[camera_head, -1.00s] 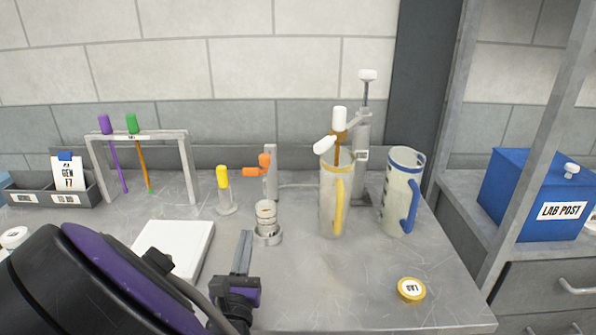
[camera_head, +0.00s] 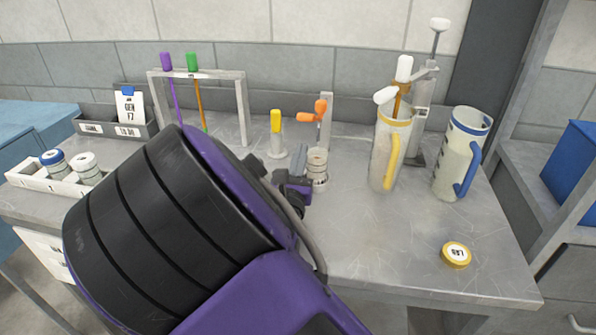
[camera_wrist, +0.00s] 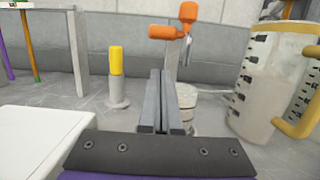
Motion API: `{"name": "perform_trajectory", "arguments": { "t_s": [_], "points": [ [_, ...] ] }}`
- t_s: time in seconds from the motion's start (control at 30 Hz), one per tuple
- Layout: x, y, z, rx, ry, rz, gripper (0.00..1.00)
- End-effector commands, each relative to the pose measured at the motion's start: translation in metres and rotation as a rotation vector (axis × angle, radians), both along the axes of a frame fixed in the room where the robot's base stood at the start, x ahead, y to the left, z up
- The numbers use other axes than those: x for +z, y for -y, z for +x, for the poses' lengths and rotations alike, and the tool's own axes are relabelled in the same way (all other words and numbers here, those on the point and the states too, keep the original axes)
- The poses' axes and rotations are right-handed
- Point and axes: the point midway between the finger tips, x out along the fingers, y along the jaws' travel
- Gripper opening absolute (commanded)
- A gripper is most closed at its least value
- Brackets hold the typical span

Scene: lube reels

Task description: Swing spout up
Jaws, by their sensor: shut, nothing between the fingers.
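A clear yellow-handled jug (camera_head: 391,150) stands right of centre. An angled white-tipped piece (camera_head: 385,95), which looks like the spout, shows at its top beside an upright white-capped brown piece (camera_head: 404,68). A grey pump with a white knob (camera_head: 439,24) is behind. An orange crank-like part (camera_head: 314,112) sits on a grey post and also shows in the wrist view (camera_wrist: 188,14). My gripper (camera_head: 300,158) is shut and empty, just left of a small stacked cup (camera_head: 317,168). In the wrist view my gripper (camera_wrist: 161,80) partly hides that cup, with the orange part above.
A blue-handled jug (camera_head: 461,155) stands at the right; a yellow-rimmed lid (camera_head: 456,255) lies near the front. A yellow-capped post (camera_head: 276,135) is left of the cup. A rack (camera_head: 242,110) holds purple and green sticks.

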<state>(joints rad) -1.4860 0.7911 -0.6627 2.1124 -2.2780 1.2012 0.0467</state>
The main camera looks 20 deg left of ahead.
Motion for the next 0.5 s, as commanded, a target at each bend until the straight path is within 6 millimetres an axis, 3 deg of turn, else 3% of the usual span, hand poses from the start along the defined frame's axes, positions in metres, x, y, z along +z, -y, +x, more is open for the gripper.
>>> {"name": "perform_trajectory", "arguments": {
  "t_s": [0.2,0.5],
  "points": [
    [0.026,-0.004,0.020,0.000,0.002,0.002,0.00],
    [0.035,-0.006,0.026,0.001,0.000,0.000,0.00]
  ]
}}
